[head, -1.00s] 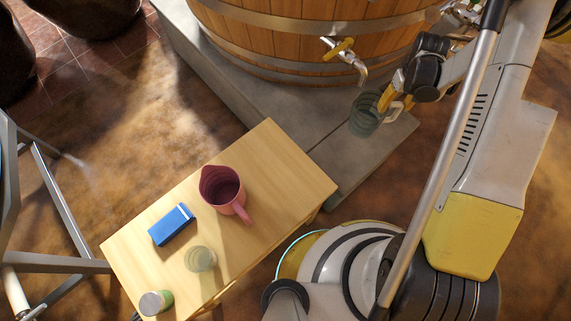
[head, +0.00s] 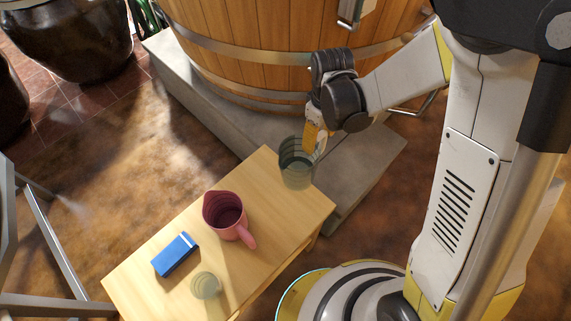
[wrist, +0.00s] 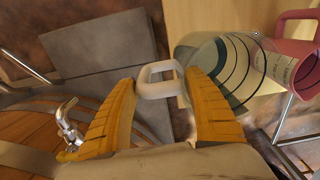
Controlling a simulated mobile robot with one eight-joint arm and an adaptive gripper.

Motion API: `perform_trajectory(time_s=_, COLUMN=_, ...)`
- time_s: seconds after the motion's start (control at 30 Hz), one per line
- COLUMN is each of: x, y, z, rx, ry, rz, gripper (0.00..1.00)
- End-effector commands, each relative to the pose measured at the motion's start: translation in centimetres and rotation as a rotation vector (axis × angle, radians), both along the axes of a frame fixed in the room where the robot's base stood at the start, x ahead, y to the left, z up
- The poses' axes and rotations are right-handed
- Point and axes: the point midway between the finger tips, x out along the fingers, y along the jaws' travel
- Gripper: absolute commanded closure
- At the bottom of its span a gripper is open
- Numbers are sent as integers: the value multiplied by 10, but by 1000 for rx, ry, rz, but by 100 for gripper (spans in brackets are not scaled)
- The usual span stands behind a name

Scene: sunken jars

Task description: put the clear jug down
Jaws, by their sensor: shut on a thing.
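The clear jug (head: 296,165) is a see-through, greenish vessel with dark bands. My gripper (head: 316,140) is shut on its pale handle (wrist: 158,80), which sits between the yellow fingers in the wrist view. The jug's body (wrist: 225,65) lies beyond the right finger there. In the head view the jug looks upright and overlaps the far right end of the wooden table (head: 282,228). I cannot tell whether its base touches the tabletop. What it holds is unclear.
A pink jug (head: 226,215) stands mid-table, its handle towards the lower right. A blue box (head: 175,254) and a small clear glass (head: 205,285) are further left. A grey stone ledge (head: 365,165) and wooden vat (head: 260,60) lie behind; a metal tap (wrist: 68,125) shows in the wrist view.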

Motion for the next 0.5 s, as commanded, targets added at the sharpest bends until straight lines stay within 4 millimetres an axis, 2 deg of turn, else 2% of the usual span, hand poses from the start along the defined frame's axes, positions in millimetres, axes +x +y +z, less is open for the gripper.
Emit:
perform_trajectory(time_s=0.03, x=0, y=13, z=-12, rx=0, ry=0, rz=5, gripper=82)
perform_trajectory(time_s=0.23, x=-1, y=56, z=-37, rx=0, ry=0, rz=3, gripper=82)
perform_trajectory(time_s=0.33, x=-1, y=69, z=-44, rx=0, ry=0, rz=2, gripper=82)
perform_trajectory(time_s=0.5, x=-1, y=76, z=-49, rx=0, ry=0, rz=-1, gripper=82)
